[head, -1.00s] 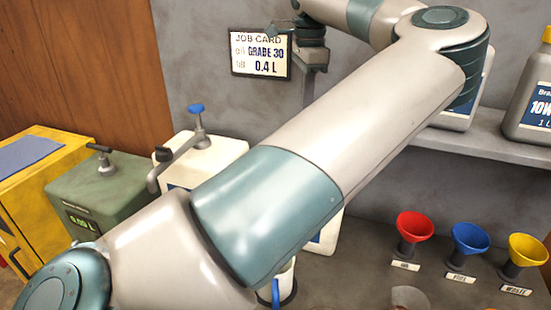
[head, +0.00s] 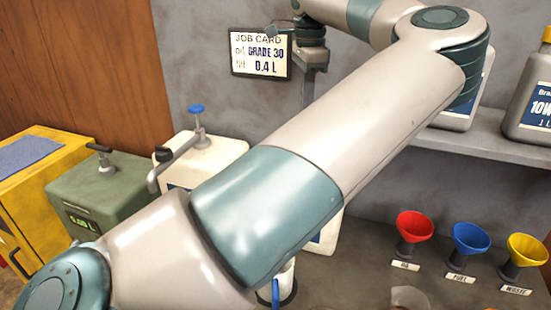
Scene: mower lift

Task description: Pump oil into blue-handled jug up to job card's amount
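The job card (head: 262,54) on the back wall reads "oil GRADE 30, fill 0.4 L". A white container (head: 230,146) has a pump with a blue knob (head: 197,108). A green container (head: 95,190) to its left has a dark pump head and a small lit litre display (head: 78,221), whose digits are too small to read surely. A pale jug (head: 289,285) with a blue handle (head: 275,292) shows partly below my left arm, which hides most of it. My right gripper is out of view.
Red (head: 414,226), blue (head: 470,237) and yellow (head: 526,248) funnels stand at the right behind small labels. A shelf (head: 490,140) holds a grey oil bottle (head: 530,110) and another bottle partly behind my elbow. A yellow cabinet (head: 60,180) stands at the far left.

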